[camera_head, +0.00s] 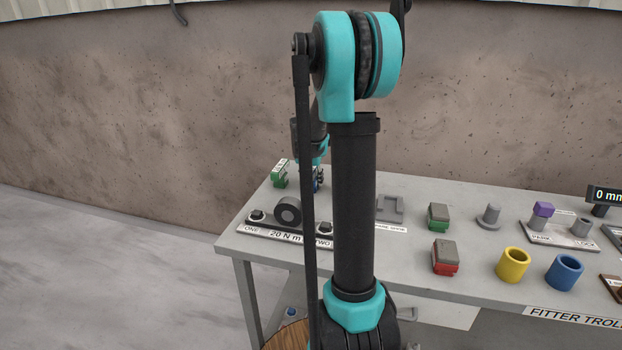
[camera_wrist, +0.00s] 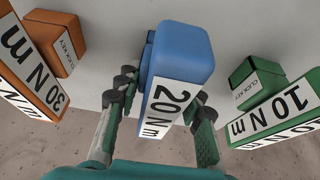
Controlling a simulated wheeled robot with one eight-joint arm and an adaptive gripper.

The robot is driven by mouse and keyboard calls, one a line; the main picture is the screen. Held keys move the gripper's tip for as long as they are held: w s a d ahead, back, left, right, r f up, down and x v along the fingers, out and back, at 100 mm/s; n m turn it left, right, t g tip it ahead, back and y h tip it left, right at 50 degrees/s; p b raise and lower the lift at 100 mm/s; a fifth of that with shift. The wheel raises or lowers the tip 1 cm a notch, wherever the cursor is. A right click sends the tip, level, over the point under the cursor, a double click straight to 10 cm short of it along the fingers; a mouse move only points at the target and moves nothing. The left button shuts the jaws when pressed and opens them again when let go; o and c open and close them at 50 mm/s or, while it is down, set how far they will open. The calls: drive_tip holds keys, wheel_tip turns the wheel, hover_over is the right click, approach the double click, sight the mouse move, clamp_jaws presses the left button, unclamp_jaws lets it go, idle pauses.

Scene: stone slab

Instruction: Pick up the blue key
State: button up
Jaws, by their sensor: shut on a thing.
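The blue key (camera_wrist: 185,50) is a blue block with a white "20 N m" label. It sits between the two fingers of my gripper (camera_wrist: 160,103) in the wrist view, and the fingers are shut on it from both sides. In the head view my gripper (camera_head: 320,178) is at the back left of the table, mostly hidden behind my arm. I cannot tell whether the key touches the table top.
A green "10 N m" key (camera_wrist: 262,90) and an orange "30 N m" key (camera_wrist: 58,45) flank the blue one. The grey table (camera_head: 450,205) also holds a grey roller on a "20 N m" plate (camera_head: 262,232), a yellow cup (camera_head: 513,264) and a blue cup (camera_head: 564,272).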

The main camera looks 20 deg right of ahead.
clamp_jaws()
drive_tip(key=shift+r, duration=0.15)
wheel_tip(320, 180, up, 20)
idle(0.3)
idle(1.9)
